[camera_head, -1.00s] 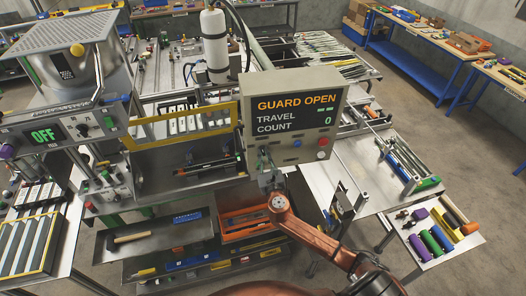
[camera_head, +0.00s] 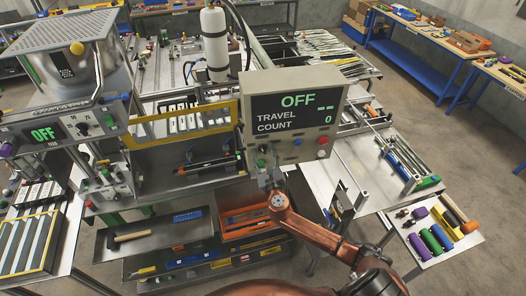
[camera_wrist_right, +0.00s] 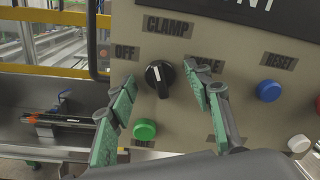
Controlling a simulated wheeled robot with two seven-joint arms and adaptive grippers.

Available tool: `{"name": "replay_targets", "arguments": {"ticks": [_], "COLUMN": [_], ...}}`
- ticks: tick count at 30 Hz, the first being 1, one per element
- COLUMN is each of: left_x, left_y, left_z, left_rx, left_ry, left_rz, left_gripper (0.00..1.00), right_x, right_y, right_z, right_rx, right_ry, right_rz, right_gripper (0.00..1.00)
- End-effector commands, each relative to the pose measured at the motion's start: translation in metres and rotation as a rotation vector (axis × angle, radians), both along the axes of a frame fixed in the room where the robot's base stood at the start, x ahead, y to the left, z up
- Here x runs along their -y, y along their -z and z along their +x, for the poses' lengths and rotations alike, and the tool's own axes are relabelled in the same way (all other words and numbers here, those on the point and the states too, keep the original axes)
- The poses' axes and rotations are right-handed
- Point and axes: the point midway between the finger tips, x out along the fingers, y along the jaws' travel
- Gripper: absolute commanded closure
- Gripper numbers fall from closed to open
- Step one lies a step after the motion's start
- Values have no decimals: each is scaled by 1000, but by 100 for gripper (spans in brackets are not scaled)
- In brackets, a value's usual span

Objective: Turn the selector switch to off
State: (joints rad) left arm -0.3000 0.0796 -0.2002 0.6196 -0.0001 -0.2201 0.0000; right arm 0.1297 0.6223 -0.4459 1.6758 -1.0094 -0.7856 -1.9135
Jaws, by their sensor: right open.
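The control panel (camera_head: 342,106) has a screen (camera_head: 297,110) that reads OFF in green, with TRAVEL COUNT 0 below. In the right wrist view, the selector switch (camera_wrist_right: 160,76) is a black knob under a CLAMP label. Its white mark points up and left, toward the OFF label (camera_wrist_right: 126,52). My right gripper (camera_wrist_right: 158,84) is open, with one finger on each side of the knob and gaps visible between them. The right finger partly covers the other position label. In the head view the gripper (camera_head: 266,168) is at the panel's lower left and hides the knob. My left gripper is not in view.
A green button (camera_wrist_right: 145,129) lies just below the knob, close to the left finger. A blue button (camera_wrist_right: 269,91) and a white button (camera_wrist_right: 299,143) are to the right. A yellow guard frame (camera_head: 180,126) stands left of the panel. An orange tray (camera_head: 245,222) sits below.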

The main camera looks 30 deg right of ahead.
Motion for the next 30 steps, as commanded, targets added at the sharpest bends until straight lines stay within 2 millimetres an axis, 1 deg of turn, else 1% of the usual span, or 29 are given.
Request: {"name": "replay_targets", "arguments": {"ticks": [2,6,7,21,28,30], "left_x": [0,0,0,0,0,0], "left_y": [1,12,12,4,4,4], "left_z": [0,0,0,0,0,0], "left_rx": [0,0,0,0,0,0], "left_ry": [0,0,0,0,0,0], "left_rz": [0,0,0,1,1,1], "left_gripper": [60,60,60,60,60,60], "right_x": [0,0,0,0,0,0], "right_y": [1,5,4,-1,-1,0], "right_z": [0,-1,-1,0,0,0], "right_rx": [3,71,77,79,78,78], "right_ry": [0,1,1,-1,-1,-1], "right_rz": [11,220,240,238,237,237], "right_gripper": [54,54,54,54,54,59]}}
